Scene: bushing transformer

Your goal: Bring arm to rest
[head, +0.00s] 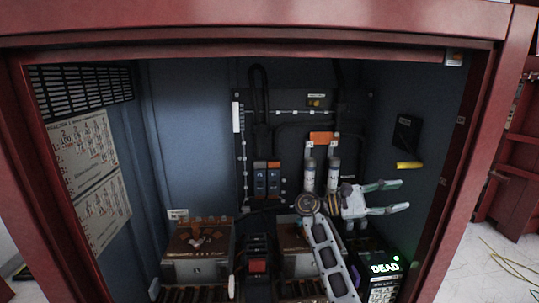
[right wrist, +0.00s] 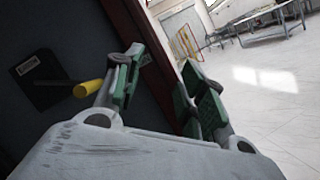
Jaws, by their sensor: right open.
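My right arm reaches up from the bottom of the head view into the open red cabinet (head: 250,42). My right gripper (head: 402,196) points to the right there, its two green-padded fingers apart and nothing between them. It is in front of the cabinet's right inner wall, below a yellow handle (head: 409,165) on a dark plate. In the right wrist view the open fingers (right wrist: 160,75) show with an empty gap, and the yellow handle (right wrist: 88,89) appears left of the left finger. My left gripper is not in view.
Two pale cylindrical bushings (head: 309,175) stand just left of my right gripper. A black box with a lit "DEAD" display (head: 384,268) is below it. Open floor (right wrist: 275,100) shows outside in the right wrist view.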

